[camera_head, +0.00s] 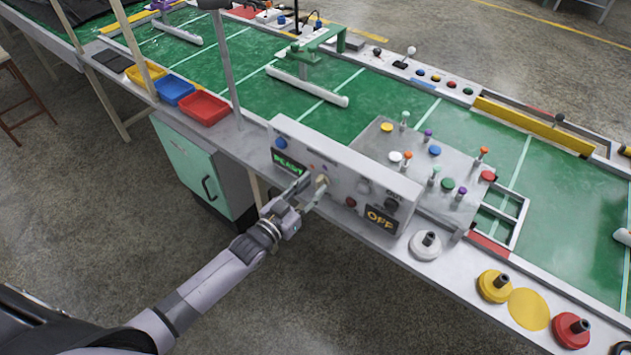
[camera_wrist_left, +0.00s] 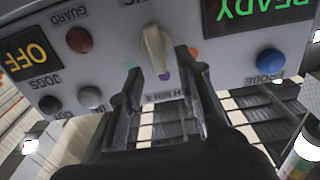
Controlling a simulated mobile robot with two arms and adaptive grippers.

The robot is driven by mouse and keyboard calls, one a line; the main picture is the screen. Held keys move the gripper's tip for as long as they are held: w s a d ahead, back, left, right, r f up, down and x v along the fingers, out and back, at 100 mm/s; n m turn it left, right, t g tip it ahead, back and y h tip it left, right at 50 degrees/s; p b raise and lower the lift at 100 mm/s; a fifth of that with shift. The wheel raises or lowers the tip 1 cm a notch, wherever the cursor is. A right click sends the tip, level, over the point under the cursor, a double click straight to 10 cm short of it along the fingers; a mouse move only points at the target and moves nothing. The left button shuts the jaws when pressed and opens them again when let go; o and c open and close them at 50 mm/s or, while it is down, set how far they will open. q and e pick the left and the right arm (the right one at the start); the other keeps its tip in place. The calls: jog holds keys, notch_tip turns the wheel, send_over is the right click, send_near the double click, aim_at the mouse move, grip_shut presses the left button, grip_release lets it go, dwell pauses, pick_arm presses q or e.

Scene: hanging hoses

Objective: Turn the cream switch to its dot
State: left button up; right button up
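The cream switch (camera_head: 321,181) is a pale knob on the front of the grey control panel (camera_head: 330,158). It also shows in the left wrist view (camera_wrist_left: 155,48), where the panel looks upside down. Small dots lie around it: orange (camera_wrist_left: 194,54), purple (camera_wrist_left: 165,76) and a partly hidden green one (camera_wrist_left: 130,65). My left gripper (camera_head: 311,190) is at the panel front by the switch. In the left wrist view its fingers (camera_wrist_left: 158,68) are apart, one to each side of the knob, with visible gaps. Contact is not visible. My right gripper is not in view.
The panel also carries a READY display (camera_head: 289,162), an OFF display (camera_head: 381,219), a blue PROBE button (camera_wrist_left: 270,61) and a red GUARD button (camera_wrist_left: 79,40). Dark and silver JOGS buttons (camera_wrist_left: 90,97) sit nearby. Coloured bins (camera_head: 203,108) stand on the bench's left.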

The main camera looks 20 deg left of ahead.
aim_at(321, 183)
pick_arm(q)
jog(key=shift+x, duration=1.1)
jog(key=shift+c, duration=0.6)
grip_shut()
